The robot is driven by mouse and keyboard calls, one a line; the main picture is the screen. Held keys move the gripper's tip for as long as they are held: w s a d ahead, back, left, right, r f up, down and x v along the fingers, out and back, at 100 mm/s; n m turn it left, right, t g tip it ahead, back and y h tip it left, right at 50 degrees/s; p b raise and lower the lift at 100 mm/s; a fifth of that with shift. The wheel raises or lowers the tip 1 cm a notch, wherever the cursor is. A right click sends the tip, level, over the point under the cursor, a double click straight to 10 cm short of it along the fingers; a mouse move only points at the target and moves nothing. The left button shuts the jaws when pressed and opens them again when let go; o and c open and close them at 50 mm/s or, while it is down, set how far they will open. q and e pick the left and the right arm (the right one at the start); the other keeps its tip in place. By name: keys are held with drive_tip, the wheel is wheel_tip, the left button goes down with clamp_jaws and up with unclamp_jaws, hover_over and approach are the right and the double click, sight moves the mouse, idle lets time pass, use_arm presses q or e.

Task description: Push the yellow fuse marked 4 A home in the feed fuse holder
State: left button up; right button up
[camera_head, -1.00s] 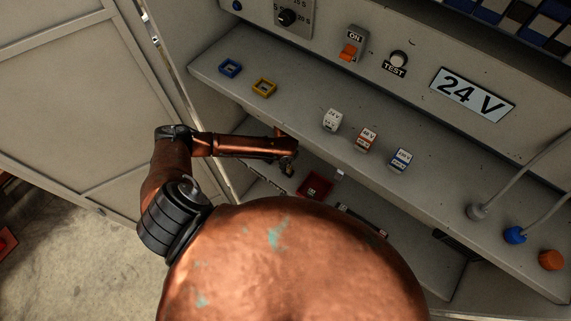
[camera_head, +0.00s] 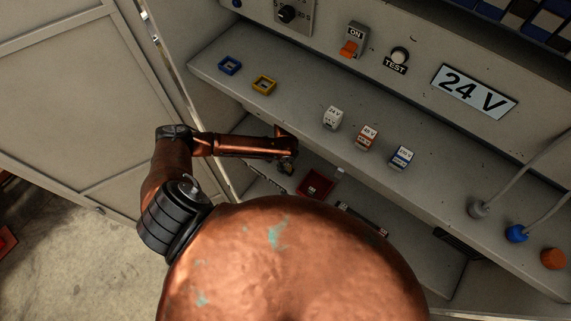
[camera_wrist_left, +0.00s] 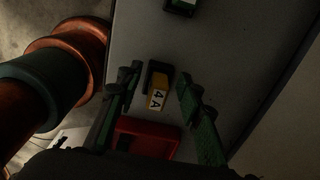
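The yellow fuse marked 4 A (camera_wrist_left: 158,93) shows in the left wrist view between the fingers of my left gripper (camera_wrist_left: 158,92). The fingers stand apart with a gap on each side of the fuse, so the gripper is open. A dark holder (camera_wrist_left: 159,68) sits at the far end of the fuse; how deep the fuse sits in it I cannot tell. In the head view my left gripper (camera_head: 288,152) is over the lower shelf, below the upper shelf's front edge, and the fuse is not discernible there. My right gripper is not in view.
A red tray (camera_wrist_left: 122,137) lies close below the fuse; it also shows in the head view (camera_head: 329,181). A dark block (camera_wrist_left: 181,6) is at the wrist view's top. The upper shelf (camera_head: 290,112) overhangs, with blue and yellow frames and three labelled blocks on it.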

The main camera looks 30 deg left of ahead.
use_arm(q)
drive_tip(key=shift+r, duration=3.75)
